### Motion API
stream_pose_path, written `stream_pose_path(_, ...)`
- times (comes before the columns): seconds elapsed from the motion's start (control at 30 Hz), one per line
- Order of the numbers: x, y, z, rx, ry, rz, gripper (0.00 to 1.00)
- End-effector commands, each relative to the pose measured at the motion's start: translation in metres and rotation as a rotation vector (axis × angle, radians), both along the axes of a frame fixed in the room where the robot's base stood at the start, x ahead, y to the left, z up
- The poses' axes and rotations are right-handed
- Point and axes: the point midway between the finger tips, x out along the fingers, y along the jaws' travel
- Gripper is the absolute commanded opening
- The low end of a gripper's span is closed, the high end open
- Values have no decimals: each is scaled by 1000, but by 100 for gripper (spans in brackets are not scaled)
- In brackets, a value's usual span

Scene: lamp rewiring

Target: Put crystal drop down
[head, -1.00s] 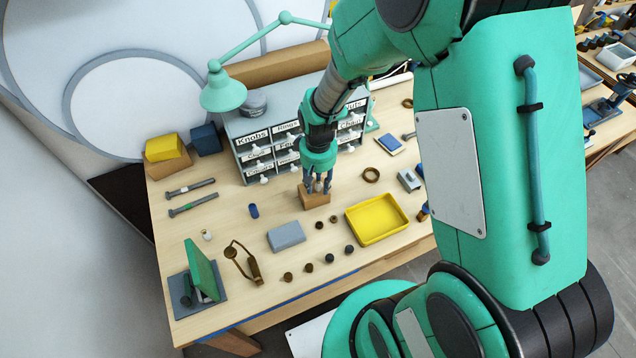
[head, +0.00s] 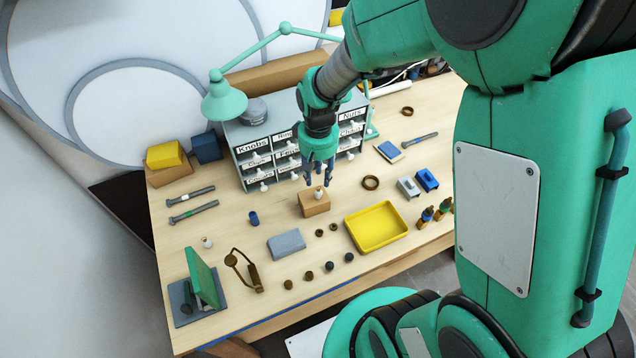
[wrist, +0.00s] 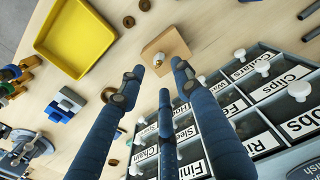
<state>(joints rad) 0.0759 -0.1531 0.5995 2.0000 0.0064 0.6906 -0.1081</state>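A small pale piece with a brass-coloured tip, which looks like the crystal drop (head: 318,194), stands on top of a small brown box (head: 314,207). In the wrist view the drop (wrist: 158,59) is on the face of the box (wrist: 176,46), beyond my fingertips. My gripper (head: 320,181) is just above and behind the box. In the wrist view my gripper (wrist: 157,80) has its fingers spread with nothing between them, apart from the drop.
A grey labelled drawer cabinet (head: 252,162) with white knobs stands close behind my gripper. A yellow tray (head: 377,227) lies right of the box, a grey block (head: 286,243) to its left front. Small dark knobs and brown rings lie around. A green lamp (head: 223,102) arches over the cabinet.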

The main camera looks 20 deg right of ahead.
Motion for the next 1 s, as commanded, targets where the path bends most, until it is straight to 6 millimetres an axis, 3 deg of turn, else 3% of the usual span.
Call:
stream_pose_path(0.1,0,0,18,0,-1,0,33)
stream_pose_path(0.3,0,0,34,0,0,0,33)
stream_pose_path(1.0,-1,0,38,0,1,0,33)
